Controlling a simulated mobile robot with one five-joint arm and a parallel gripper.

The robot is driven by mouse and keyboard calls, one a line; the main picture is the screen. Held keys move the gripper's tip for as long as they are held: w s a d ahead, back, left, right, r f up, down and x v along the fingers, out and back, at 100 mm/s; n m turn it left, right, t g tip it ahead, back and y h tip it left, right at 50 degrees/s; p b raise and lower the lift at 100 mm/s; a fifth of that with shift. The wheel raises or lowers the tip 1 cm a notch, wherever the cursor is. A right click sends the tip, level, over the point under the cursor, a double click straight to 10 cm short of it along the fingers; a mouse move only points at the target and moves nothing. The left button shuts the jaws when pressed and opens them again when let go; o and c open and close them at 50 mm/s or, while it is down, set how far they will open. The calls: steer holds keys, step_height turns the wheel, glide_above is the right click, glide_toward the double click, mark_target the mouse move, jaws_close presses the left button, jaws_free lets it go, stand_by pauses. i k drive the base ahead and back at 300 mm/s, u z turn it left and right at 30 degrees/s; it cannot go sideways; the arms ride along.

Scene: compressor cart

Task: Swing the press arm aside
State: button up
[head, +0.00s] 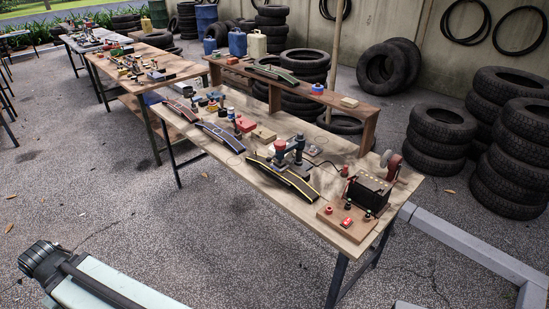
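A small blue-grey press (281,147) with dark upper parts stands on the wooden workbench (215,105), right of its middle. Its arm is too small to tell apart clearly, and I cannot tell which way it points. A dark curved strip with yellow edges (284,178) lies in front of the press, close to its foot. My gripper cannot be made out. A pale link of mine with a dark ribbed end shows at the lower left, well apart from the bench.
A black box (369,190) and a wooden board with red buttons (346,219) sit at the bench's right end. Other curved strips (221,135) lie to the left. A raised shelf (345,100) stands behind. Tyres (437,135) are stacked at right. Pavement in front is clear.

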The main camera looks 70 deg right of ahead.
mark_target(297, 143)
steer(key=z, duration=1.5)
steer(key=k, duration=0.6)
steer(key=u, duration=1.25)
steer(key=i, duration=1)
steer(key=z, duration=0.05)
